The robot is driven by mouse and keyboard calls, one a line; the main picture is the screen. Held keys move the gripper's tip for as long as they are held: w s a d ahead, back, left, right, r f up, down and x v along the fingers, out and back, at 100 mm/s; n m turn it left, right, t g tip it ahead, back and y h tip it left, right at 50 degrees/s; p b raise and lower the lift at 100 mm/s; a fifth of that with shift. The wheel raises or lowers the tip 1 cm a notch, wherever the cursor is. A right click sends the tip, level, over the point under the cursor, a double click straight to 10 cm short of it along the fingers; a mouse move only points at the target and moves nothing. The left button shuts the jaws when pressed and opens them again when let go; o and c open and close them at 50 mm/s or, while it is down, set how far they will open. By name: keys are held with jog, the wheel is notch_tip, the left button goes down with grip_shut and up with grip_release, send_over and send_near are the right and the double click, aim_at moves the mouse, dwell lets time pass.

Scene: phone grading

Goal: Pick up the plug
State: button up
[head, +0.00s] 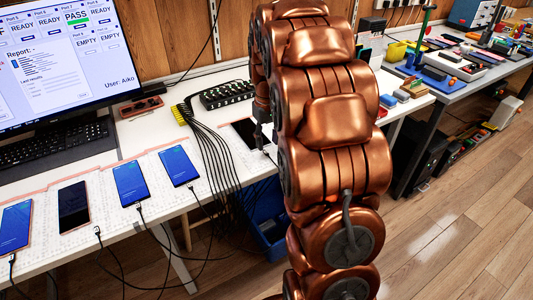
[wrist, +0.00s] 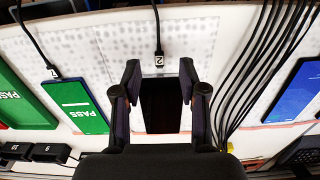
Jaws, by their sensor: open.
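A small dark plug (wrist: 159,60) with a white label reading 2 sits on the end of a black cable in the wrist view. It is at the near end of a phone with a dark screen (wrist: 160,108), and I cannot tell whether it is inserted. My gripper (wrist: 160,67) is open, with one finger on each side of the phone and the plug between the fingertips. Nothing is held. In the head view my arm hides most of the gripper, and the dark phone (head: 246,132) lies beside it.
A phone with a green PASS screen (wrist: 75,105) has its own cable on the left. Several black cables (wrist: 255,75) run on the right, beside a blue-screen phone (wrist: 297,90). In the head view, more phones lie along the white table, with a black hub (head: 227,94) behind.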

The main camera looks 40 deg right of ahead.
aim_at(268, 154)
jog(key=shift+f, duration=2.05)
jog(key=shift+f, duration=0.25)
jog(key=shift+c, duration=0.2)
grip_shut()
